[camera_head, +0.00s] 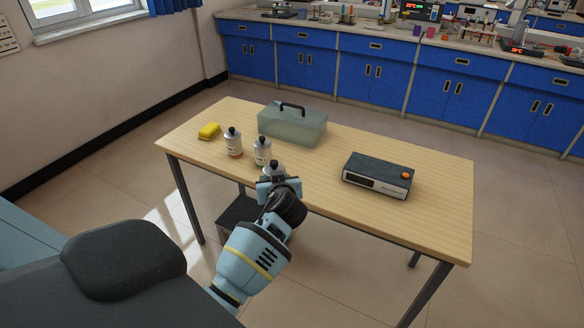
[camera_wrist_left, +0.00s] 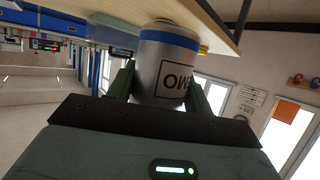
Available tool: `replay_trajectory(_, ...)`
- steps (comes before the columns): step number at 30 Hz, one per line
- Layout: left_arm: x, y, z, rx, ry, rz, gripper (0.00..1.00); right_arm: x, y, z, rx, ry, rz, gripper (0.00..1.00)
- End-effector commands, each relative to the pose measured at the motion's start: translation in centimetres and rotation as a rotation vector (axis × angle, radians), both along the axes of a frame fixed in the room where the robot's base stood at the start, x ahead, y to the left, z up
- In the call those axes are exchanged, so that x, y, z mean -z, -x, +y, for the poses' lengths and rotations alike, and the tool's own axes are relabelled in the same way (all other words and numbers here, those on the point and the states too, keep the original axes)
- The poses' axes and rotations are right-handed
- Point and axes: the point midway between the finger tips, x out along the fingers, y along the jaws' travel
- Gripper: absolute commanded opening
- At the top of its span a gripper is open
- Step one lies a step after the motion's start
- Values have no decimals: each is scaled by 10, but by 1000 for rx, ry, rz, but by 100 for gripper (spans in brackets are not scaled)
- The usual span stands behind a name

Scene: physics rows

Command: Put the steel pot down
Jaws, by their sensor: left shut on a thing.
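In the head view, the black-knobbed top of the held pot (camera_head: 273,167) shows just above my left gripper (camera_head: 277,182), at the table's front edge. My left gripper is shut on it and hides its lower part. I cannot tell whether its base touches the wooden table (camera_head: 320,190). My right gripper is out of view.
Two similar pots, one with an orange band (camera_head: 233,144) and another (camera_head: 262,152), stand close behind the held one. The table's right end is clear.

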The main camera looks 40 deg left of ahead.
Motion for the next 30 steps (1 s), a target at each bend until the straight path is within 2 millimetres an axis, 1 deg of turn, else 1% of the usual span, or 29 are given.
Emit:
replay_trajectory(1, -9, 3, -10, 34, -1, -5, 19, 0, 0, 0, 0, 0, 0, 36)
replay_trajectory(3, -18, 7, -25, 90, 2, -5, 19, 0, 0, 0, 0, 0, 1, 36)
replay_trajectory(5, -26, 12, -40, 140, 4, -2, 19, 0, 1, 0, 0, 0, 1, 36)
replay_trajectory(11, -52, 31, -92, 325, 12, 3, 19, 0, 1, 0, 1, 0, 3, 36)
replay_trajectory(17, -79, 60, -148, 534, 11, 6, 19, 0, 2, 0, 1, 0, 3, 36)
replay_trajectory(18, -84, 67, -159, 576, 10, 6, 19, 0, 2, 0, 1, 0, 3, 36)
replay_trajectory(21, -97, 85, -184, 677, 6, 3, 19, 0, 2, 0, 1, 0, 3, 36)
replay_trajectory(25, -109, 104, -209, 781, 1, 0, 19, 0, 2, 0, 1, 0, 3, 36)
replay_trajectory(27, -114, 112, -218, 820, -1, -2, 19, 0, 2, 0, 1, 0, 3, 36)
replay_trajectory(30, -119, 119, -226, 855, -5, -4, 19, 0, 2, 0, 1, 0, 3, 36)
